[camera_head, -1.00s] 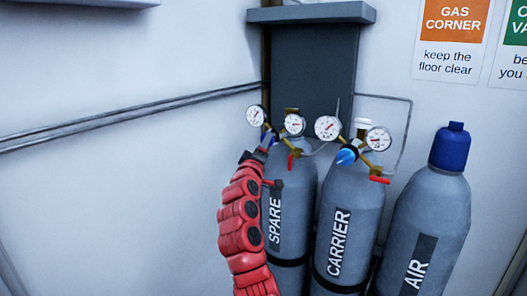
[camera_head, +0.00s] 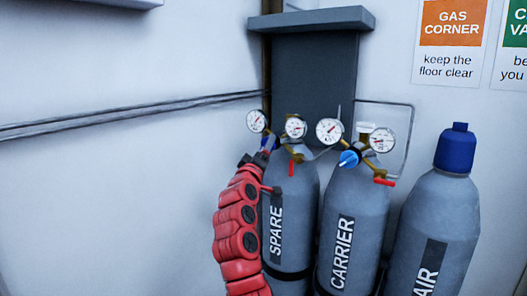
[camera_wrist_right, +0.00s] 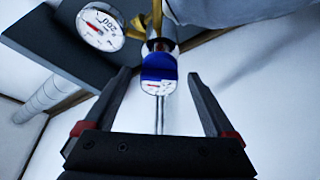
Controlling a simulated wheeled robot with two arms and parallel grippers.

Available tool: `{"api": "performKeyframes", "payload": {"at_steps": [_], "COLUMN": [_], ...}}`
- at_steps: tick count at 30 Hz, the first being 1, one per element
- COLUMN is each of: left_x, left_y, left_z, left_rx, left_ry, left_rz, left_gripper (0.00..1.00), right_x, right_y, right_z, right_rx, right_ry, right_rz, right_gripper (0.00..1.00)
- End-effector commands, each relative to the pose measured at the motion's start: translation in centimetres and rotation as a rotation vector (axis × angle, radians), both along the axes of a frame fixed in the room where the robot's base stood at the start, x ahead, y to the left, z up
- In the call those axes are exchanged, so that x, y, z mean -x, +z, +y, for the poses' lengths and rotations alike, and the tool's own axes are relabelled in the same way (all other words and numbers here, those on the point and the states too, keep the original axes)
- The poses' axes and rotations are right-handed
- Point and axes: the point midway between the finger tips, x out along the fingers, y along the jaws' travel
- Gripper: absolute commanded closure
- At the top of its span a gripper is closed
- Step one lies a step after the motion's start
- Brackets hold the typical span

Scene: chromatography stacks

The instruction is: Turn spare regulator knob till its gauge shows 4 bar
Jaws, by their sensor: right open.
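The SPARE cylinder (camera_head: 297,195) carries a brass regulator with two round gauges, a left one (camera_head: 257,121) and a right one (camera_head: 295,127). Their needles are too small to read surely. The blue spare knob (camera_head: 268,143) is partly hidden by my right gripper (camera_head: 262,152), at the end of the red arm. In the right wrist view my right gripper (camera_wrist_right: 160,78) is open, with the blue knob (camera_wrist_right: 158,66) centred between its fingertips; I cannot tell whether they touch it. A gauge (camera_wrist_right: 101,27) marked 200 is at upper left. My left gripper is not in view.
The CARRIER cylinder (camera_head: 352,215), with its own gauges and lighter blue knob (camera_head: 348,159), stands close on the right. The AIR cylinder (camera_head: 435,220) with a blue cap is farther right. A dark panel (camera_head: 314,95) is behind.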

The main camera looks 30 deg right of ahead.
Motion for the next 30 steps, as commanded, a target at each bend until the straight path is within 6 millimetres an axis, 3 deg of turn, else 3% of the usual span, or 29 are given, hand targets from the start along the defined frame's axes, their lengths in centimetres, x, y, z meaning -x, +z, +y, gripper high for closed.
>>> {"api": "performKeyframes", "payload": {"at_steps": [5, 11, 24, 30], "left_x": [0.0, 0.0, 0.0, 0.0], "left_y": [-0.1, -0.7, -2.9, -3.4], "left_z": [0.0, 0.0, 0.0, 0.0], "left_rx": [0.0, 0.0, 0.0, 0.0], "left_ry": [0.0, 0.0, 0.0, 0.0], "left_rz": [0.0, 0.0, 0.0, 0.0], "left_gripper": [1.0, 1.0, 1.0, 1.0], "right_x": [0.2, 1.6, 8.0, 10.2], "right_y": [-0.1, -0.7, -3.3, -4.0], "right_z": [0.2, 2.0, 9.7, 12.1], "right_rx": [0.001, 0.003, 0.005, 0.003], "right_ry": [-0.001, 0.003, 0.005, 0.002], "right_rz": [-0.001, -0.004, -0.002, -0.003], "right_gripper": [0.1, 0.1, 0.1, 0.1]}}
